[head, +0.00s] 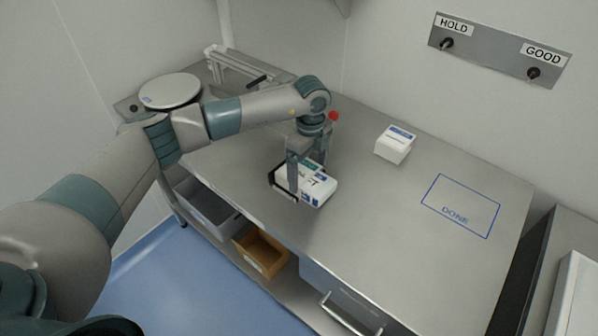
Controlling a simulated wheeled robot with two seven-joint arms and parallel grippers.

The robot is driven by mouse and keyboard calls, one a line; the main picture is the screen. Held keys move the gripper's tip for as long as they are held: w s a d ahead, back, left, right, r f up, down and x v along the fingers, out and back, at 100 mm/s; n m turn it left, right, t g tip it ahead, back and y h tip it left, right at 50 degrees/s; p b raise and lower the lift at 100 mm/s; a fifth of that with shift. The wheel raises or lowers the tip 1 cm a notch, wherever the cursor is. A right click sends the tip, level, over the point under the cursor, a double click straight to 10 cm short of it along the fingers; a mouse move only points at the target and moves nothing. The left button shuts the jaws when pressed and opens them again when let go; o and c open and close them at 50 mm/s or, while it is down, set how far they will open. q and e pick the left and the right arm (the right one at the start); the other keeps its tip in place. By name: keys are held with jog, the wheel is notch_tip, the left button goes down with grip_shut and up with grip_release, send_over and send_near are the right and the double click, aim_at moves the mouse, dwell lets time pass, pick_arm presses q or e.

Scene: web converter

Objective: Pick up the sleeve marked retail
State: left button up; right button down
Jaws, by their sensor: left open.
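A white pack with blue ends and dark print (319,191) lies on the steel table near its front edge. A second white pack with a blue-marked label (395,144) sits farther back and to the right. The print on both is too small to read, so I cannot tell which one is marked retail. My left gripper (308,178) points down at the nearer pack, its fingers open and apart. It hides part of that pack, and I cannot tell whether the fingers touch it. My right gripper is out of view.
A blue outline marked DONE (460,206) on the table is empty. A round scale-like plate (170,91) stands at the back left. A grey bin (208,207) and a brown bin (261,252) are below the table. A wall panel (500,50) carries HOLD and GOOD switches.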

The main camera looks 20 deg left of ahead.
pick_arm(q)
jog(key=shift+f, duration=0.1)
dwell(0.3)
jog(key=c, duration=1.1)
jog(key=shift+o, duration=0.2)
jog(key=shift+c, duration=0.2)
